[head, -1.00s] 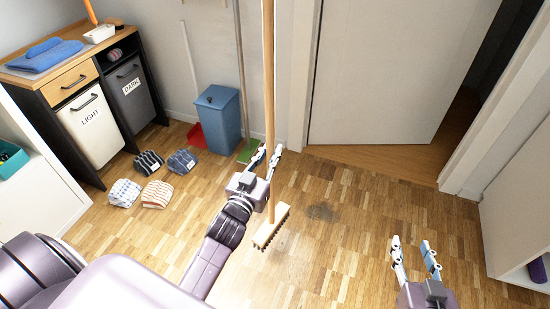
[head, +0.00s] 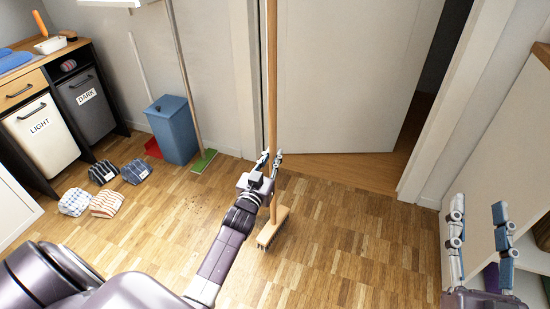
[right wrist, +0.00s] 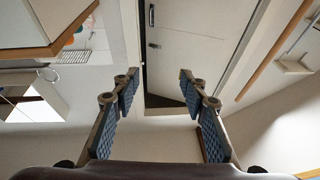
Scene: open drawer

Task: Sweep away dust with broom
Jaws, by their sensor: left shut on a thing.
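The broom (head: 272,90) stands nearly upright in the middle of the head view. It has a long wooden handle and a wide bristle head (head: 273,228) low over or on the floor; contact is unclear. My left gripper (head: 271,157) is shut on the lower handle, a little above the head. Faint dark specks of dust (head: 197,198) lie on the floor left of my left forearm. The floor behind the arm and broom head is hidden. My right gripper (head: 480,218) is open and empty at the right; its spread fingers also show in the right wrist view (right wrist: 160,82).
A blue bin (head: 172,130), a red dustpan (head: 152,148) and a green-headed broom (head: 204,161) stand by the back wall. Several cloth bundles (head: 106,203) lie on the left floor. A door (head: 340,80) stands ajar behind. A shelf unit (head: 515,130) is at right. The middle floor is clear.

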